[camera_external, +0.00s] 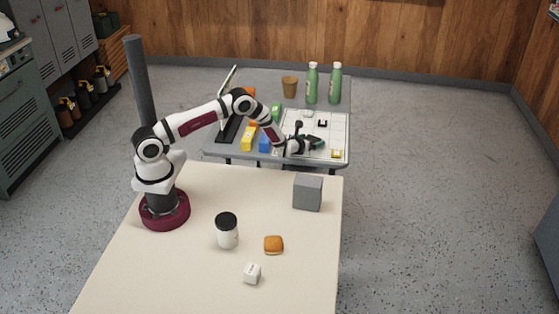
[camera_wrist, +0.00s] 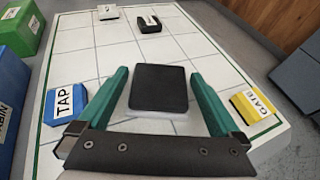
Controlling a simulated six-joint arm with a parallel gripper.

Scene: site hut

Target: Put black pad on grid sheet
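The black pad (camera_wrist: 159,88) lies flat on the white grid sheet (camera_wrist: 72,41), as far as the wrist view shows. My gripper (camera_wrist: 159,76) is open, with one teal finger on each side of the pad and a visible gap on both sides.
Near the pad are a blue TAP piece (camera_wrist: 65,103) and a yellow GATE piece (camera_wrist: 254,106). A black labelled piece (camera_wrist: 149,23) and a white piece (camera_wrist: 107,12) sit farther back. Green bottles (camera_external: 312,83) and a brown cup (camera_external: 290,86) stand behind. Coloured blocks (camera_external: 248,138) line the left.

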